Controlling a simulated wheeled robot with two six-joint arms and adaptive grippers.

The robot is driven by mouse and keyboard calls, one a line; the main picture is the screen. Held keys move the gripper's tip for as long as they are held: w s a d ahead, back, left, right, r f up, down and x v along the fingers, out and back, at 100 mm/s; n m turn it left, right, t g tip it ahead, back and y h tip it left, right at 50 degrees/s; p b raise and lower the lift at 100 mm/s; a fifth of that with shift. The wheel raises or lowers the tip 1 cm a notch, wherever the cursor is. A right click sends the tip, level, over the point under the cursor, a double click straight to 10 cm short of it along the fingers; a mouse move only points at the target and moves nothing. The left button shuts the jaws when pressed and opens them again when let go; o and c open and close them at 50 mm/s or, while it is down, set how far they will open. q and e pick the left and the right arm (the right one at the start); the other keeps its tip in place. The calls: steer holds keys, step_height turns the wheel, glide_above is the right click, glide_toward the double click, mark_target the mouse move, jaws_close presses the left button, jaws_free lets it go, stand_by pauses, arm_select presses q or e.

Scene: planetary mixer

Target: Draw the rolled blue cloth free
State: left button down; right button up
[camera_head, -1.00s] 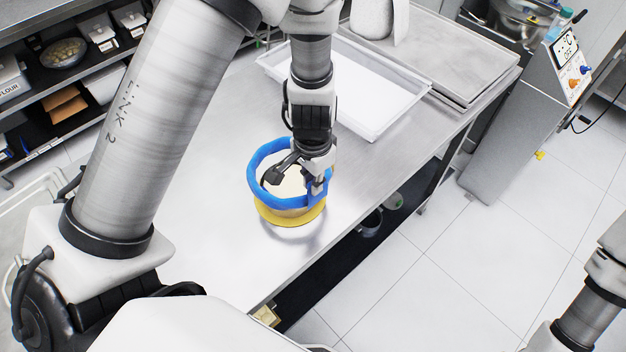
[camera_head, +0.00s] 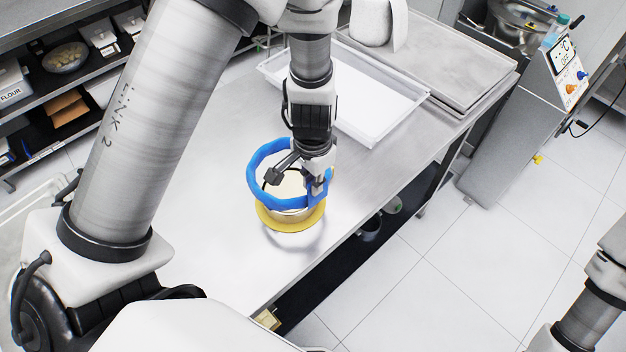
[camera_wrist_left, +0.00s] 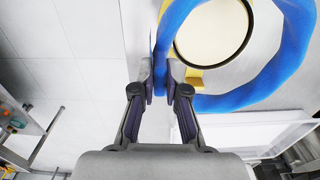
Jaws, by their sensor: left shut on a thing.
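The rolled blue cloth (camera_head: 256,190) forms a ring above and around the pale round top of a vessel (camera_head: 287,184) on the metal table. A yellow base (camera_head: 291,222) shows under it. My left gripper (camera_head: 317,187) is shut on the near right side of the ring. In the left wrist view the fingers (camera_wrist_left: 160,76) straddle the ring's edge, and the blue ring (camera_wrist_left: 245,98) extends around the pale disc with its dark rim (camera_wrist_left: 213,30). The ring's contact with the vessel is not clear. My right gripper is out of view.
A white tray (camera_head: 372,118) lies behind on the metal table (camera_head: 210,215). Stacked metal sheets (camera_head: 450,60) lie at the back right. A grey machine with a control panel (camera_head: 566,72) stands right of the table. The table's right edge is close to the vessel.

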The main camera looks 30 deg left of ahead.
arm_select(q)
step_height(320, 180, up, 2)
steer(key=shift+w+r+p, duration=0.1)
steer(key=shift+p, duration=0.85)
steer(key=shift+r, duration=0.9)
steer(key=shift+f, duration=0.1)
